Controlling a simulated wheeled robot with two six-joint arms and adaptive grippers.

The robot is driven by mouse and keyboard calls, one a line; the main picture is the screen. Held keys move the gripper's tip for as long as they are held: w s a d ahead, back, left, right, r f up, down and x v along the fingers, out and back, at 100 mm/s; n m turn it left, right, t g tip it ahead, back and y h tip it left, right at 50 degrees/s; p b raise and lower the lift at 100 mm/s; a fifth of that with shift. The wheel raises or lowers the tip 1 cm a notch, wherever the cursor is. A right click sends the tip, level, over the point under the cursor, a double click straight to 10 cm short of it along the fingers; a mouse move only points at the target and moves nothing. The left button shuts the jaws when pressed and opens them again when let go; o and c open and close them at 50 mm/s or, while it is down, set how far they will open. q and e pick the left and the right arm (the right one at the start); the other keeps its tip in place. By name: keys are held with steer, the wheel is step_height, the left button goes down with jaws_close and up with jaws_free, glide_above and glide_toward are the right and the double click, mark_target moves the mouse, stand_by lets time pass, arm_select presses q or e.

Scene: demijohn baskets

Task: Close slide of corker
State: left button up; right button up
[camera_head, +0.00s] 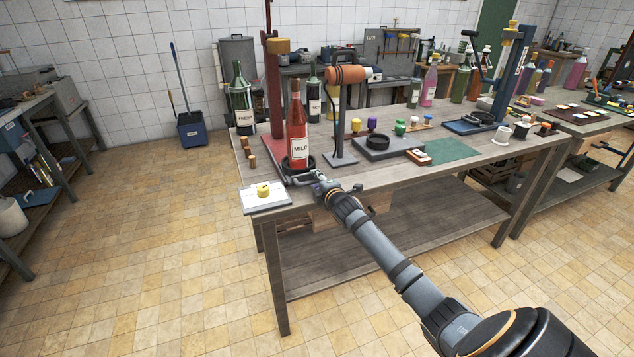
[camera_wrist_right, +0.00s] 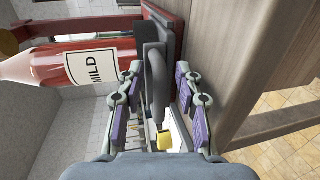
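The corker has a red upright column (camera_head: 273,75) and a red base at the table's left end. A red bottle labelled MILD (camera_head: 297,125) stands upright on it, in a dark ring-like holder at the base. The bottle also shows sideways in the wrist view (camera_wrist_right: 85,68). My right gripper (camera_head: 306,177) is low at the front of the corker, beside the bottle's foot. In the wrist view its fingers (camera_wrist_right: 157,80) are open, with a dark grey curved part (camera_wrist_right: 157,70) of the corker between them. I cannot tell whether they touch it. My left gripper is not in view.
A white card with a yellow knob-like piece (camera_head: 264,190) lies at the table's front left corner. Small corks (camera_head: 247,152) stand left of the corker. A stand with an orange cylinder (camera_head: 347,74) is close on the right. Floor left of the table is clear.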

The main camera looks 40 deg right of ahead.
jaws_close()
stand_by(0.5)
